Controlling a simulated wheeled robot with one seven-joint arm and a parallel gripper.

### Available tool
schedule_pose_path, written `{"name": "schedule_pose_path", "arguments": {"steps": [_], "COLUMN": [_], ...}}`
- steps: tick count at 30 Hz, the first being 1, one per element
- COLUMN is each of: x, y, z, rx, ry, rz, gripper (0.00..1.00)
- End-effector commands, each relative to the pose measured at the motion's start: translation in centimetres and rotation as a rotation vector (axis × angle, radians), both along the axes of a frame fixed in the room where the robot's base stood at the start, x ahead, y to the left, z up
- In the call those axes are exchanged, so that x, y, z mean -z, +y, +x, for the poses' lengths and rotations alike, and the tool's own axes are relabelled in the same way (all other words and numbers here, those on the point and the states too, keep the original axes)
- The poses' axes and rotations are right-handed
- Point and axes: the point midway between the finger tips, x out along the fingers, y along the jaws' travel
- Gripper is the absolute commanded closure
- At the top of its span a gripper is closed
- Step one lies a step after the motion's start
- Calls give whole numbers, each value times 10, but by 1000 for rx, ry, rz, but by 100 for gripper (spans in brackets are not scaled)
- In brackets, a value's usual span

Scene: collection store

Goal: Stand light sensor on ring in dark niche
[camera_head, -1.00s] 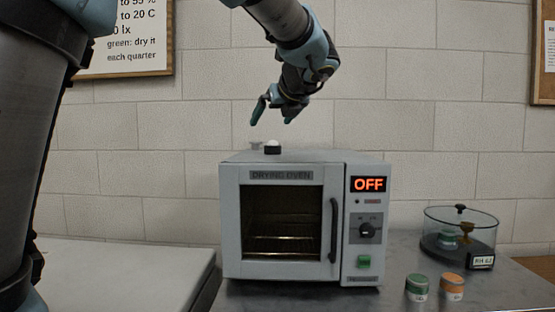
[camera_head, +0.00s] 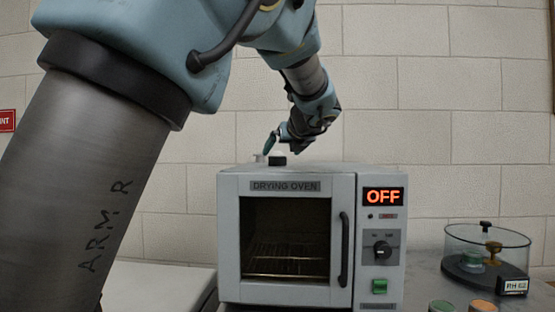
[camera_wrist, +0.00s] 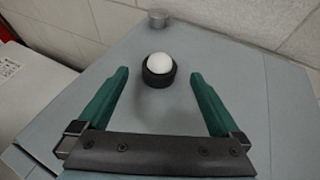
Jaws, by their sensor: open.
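The light sensor, a short black cylinder with a white dome (camera_wrist: 159,68), stands upright on top of the drying oven. In the head view its dark body (camera_head: 278,161) shows at the oven's top, below my gripper. My gripper (camera_wrist: 160,74) is open, its two green fingers reaching toward the sensor, one on each side and apart from it. In the head view my gripper (camera_head: 284,146) is low over the oven top, partly hidden by its own wrist. No ring or dark niche can be made out.
The drying oven (camera_head: 228,240) has its door closed and its display reads OFF. A small grey cylinder (camera_wrist: 158,18) stands on its top behind the sensor. To the right are a clear round desiccator (camera_head: 488,250), a green-topped jar (camera_head: 441,306) and an orange-topped jar (camera_head: 482,306).

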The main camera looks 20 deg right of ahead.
Motion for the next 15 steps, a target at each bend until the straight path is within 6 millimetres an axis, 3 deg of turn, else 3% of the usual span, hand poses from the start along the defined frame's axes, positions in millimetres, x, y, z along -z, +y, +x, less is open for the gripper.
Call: {"name": "schedule_pose_path", "arguments": {"steps": [6, 15], "x": [10, 16], "y": [-2, -4], "z": [31, 39], "rx": [-5, -1], "ry": [0, 0], "rz": [4, 0], "gripper": [0, 0]}}
